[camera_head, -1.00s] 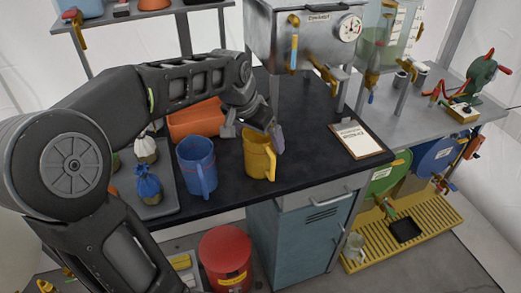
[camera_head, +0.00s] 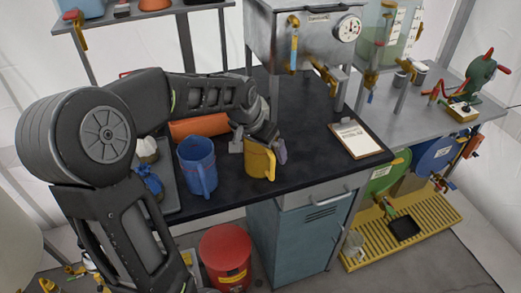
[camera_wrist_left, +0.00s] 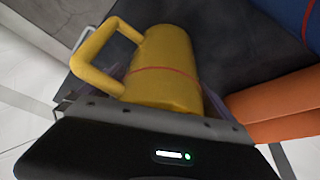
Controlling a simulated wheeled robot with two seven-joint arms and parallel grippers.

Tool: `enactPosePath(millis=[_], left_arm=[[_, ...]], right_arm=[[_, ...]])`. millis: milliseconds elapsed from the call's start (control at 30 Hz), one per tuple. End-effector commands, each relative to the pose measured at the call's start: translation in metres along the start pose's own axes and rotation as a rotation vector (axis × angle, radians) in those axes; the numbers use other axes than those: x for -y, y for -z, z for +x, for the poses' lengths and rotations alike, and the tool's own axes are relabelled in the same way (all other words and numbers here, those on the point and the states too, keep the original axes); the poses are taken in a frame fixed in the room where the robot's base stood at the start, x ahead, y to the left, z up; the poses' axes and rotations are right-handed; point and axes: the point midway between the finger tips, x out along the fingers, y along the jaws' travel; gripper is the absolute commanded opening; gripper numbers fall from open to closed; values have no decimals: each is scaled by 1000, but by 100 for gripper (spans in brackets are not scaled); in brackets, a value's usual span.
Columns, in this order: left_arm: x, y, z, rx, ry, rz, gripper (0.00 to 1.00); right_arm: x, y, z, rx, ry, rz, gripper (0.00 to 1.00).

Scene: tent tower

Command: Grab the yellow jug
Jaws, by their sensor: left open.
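The yellow jug (camera_head: 258,162) stands upright on the black bench top, near its front edge. In the left wrist view the jug (camera_wrist_left: 165,70) fills the middle, with its handle to the left and a thin red line around its body. My left gripper (camera_head: 262,146) is at the jug, with one finger on each side of the body and the jaws open. The jug's upper part is partly hidden by the gripper in the head view. I cannot tell whether the fingers touch it. My right gripper does not show.
A blue jug (camera_head: 197,166) stands just left of the yellow one. An orange bin (camera_head: 200,127) lies behind, partly covered by my arm. A clipboard (camera_head: 356,140) lies to the right. A metal tank (camera_head: 302,35) stands behind. A red drum (camera_head: 226,256) is on the floor.

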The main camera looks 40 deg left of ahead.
Motion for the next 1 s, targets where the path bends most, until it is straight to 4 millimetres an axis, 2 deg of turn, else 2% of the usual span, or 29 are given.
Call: enactPosePath(millis=[467, 1000], left_arm=[[0, 0, -1, 0, 0, 0, 100], [0, 0, -1, 0, 0, 0, 57]], right_arm=[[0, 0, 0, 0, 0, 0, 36], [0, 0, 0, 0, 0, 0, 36]])
